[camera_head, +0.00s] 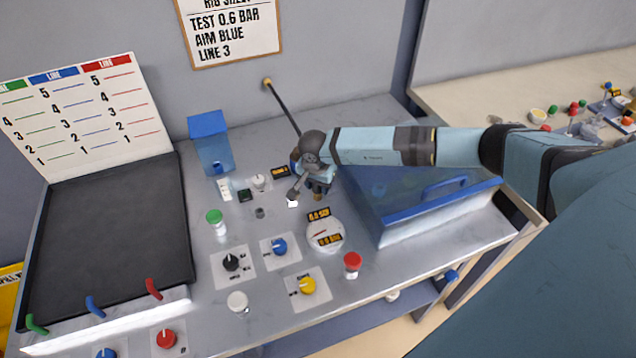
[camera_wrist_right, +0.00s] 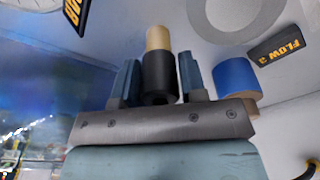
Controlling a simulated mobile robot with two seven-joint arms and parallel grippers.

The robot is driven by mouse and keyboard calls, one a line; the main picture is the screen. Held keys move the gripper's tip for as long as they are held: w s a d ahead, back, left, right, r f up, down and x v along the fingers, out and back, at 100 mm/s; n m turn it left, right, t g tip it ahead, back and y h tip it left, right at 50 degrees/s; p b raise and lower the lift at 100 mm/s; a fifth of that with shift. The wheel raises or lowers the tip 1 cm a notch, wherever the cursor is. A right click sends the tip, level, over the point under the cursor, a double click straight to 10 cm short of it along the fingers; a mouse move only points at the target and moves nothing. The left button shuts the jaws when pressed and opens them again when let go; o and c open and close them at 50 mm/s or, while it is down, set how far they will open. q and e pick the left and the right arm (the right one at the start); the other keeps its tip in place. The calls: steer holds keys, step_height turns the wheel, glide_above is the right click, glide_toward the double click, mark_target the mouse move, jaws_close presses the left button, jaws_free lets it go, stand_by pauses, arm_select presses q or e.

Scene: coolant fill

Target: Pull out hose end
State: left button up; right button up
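A black hose end with a tan tip (camera_wrist_right: 158,72) stands between the two fingers of my right gripper (camera_wrist_right: 160,85) in the right wrist view. In the head view my right gripper (camera_head: 305,185) is low over the back middle of the grey bench, left of a blue sloped case. The hose end is hard to make out there, hidden by the gripper. A thin black hose (camera_head: 283,107) runs from the wall down behind the gripper. My left gripper is out of view.
A blue sloped case (camera_head: 420,200) stands right of the gripper. A round gauge (camera_head: 325,236) and several knobs lie in front. A blue container (camera_head: 210,143) stands to the left. A blue cylinder (camera_wrist_right: 237,78) is beside the right finger in the wrist view.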

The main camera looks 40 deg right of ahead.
steer(key=c, duration=0.4)
steer(key=o, duration=0.3)
steer(key=shift+c, duration=1)
steer(key=shift+r, duration=0.35)
steer(key=shift+r+p, duration=1.35)
steer(key=shift+r, duration=1.1)
